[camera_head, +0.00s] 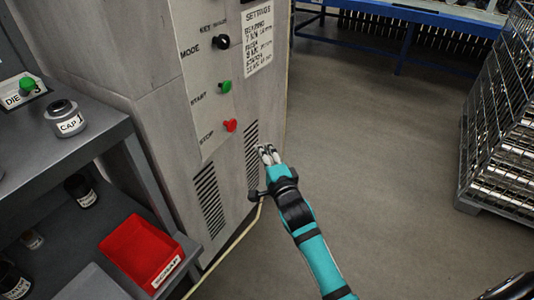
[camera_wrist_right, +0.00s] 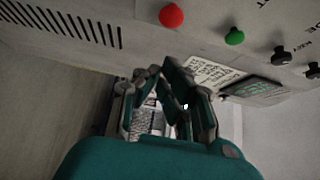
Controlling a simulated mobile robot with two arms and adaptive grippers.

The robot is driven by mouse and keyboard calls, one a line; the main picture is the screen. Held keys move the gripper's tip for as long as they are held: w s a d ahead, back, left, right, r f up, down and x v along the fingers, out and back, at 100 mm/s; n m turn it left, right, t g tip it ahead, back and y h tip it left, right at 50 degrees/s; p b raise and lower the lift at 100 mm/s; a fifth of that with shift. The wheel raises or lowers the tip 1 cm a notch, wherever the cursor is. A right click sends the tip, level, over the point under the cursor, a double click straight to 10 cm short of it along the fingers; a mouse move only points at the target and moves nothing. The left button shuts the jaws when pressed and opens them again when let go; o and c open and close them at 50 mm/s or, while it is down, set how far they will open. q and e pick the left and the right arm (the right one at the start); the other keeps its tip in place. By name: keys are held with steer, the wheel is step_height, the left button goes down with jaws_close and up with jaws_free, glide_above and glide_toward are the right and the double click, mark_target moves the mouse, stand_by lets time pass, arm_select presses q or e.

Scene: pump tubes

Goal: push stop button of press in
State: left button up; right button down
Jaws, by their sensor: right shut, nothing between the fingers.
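The red stop button (camera_head: 230,125) sits on the press panel below the green start button (camera_head: 225,87), beside the label STOP. The press (camera_head: 160,60) is a tall grey cabinet. My right gripper (camera_head: 268,150) is shut and empty, to the right of and a little below the red button in the head view, apart from it. In the right wrist view the red button (camera_wrist_right: 171,15) is at the top, above my shut fingers (camera_wrist_right: 165,80), with the green button (camera_wrist_right: 234,36) to its right. My left gripper is not in view.
A grey shelf (camera_head: 100,140) with a cap jar (camera_head: 65,117) and a red bin (camera_head: 142,252) stands at the left. A wire cage (camera_head: 495,120) stands at the right, a blue-framed table (camera_head: 405,45) at the back. The floor between is free.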

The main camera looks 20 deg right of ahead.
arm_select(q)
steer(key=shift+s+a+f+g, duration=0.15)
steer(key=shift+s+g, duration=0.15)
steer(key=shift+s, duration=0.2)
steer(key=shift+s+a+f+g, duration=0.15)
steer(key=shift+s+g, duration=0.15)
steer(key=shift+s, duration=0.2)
arm_select(e)
steer(key=shift+s, duration=0.9)
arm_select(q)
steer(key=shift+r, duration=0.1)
arm_select(e)
steer(key=shift+f, duration=0.1)
